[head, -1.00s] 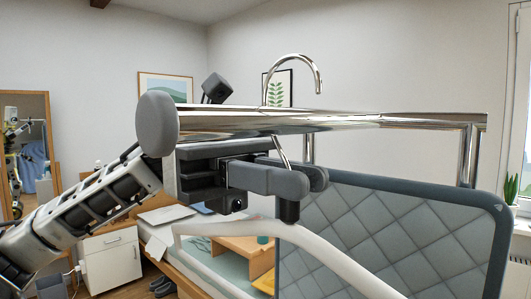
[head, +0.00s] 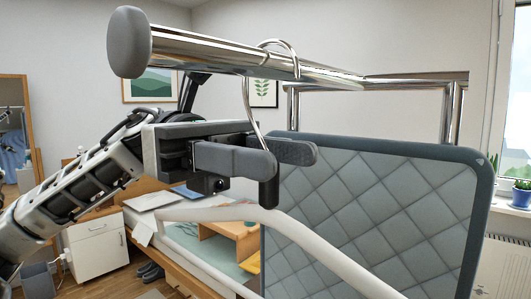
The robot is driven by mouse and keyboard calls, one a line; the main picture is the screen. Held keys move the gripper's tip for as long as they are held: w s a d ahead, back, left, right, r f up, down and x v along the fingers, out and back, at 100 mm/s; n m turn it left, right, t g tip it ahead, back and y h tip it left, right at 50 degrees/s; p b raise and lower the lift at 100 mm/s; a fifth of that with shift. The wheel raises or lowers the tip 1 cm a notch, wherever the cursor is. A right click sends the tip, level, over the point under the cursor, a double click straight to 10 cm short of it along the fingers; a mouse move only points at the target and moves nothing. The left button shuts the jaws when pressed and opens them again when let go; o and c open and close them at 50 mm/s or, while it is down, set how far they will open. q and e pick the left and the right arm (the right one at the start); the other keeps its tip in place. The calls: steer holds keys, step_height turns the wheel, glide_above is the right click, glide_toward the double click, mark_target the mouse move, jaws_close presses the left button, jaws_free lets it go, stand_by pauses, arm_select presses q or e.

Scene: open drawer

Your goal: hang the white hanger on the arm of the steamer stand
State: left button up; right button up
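The white hanger (head: 300,232) has a thin chrome hook (head: 278,42) on top. The hook arches over the chrome arm of the steamer stand (head: 210,52), which has a grey end cap (head: 128,42). The hook's tip reaches down at the bar's near side; I cannot tell whether its inside touches the bar. My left gripper (head: 268,155) is just below the bar, shut on the hanger at the base of the hook. The fingers hide that base. The white shoulders slope down to both sides. My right gripper is not in view.
The stand's grey quilted board (head: 380,220) stands close to the right of the gripper. Behind are a bed with a wooden tray (head: 232,240), a white cabinet (head: 97,250) and a window with a potted plant (head: 521,194).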

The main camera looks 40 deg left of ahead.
arm_select(q)
steer(key=shift+a, duration=0.1)
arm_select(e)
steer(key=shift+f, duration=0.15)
arm_select(q)
steer(key=shift+w+a+f+b, duration=0.1)
steer(key=shift+a+b, duration=0.2)
steer(key=shift+b, duration=0.05)
steer(key=a+b, duration=0.1)
steer(key=a, duration=0.1)
steer(key=a+b, duration=0.2)
steer(key=a, duration=0.1)
steer(key=shift+w+f, duration=0.15)
steer(key=shift+f, duration=0.05)
steer(key=a, duration=0.6)
steer(key=a+b, duration=0.1)
steer(key=a, duration=0.2)
steer(key=shift+w+a+r, duration=0.25)
steer(key=shift+w+r, duration=0.1)
steer(key=shift+a, duration=0.3)
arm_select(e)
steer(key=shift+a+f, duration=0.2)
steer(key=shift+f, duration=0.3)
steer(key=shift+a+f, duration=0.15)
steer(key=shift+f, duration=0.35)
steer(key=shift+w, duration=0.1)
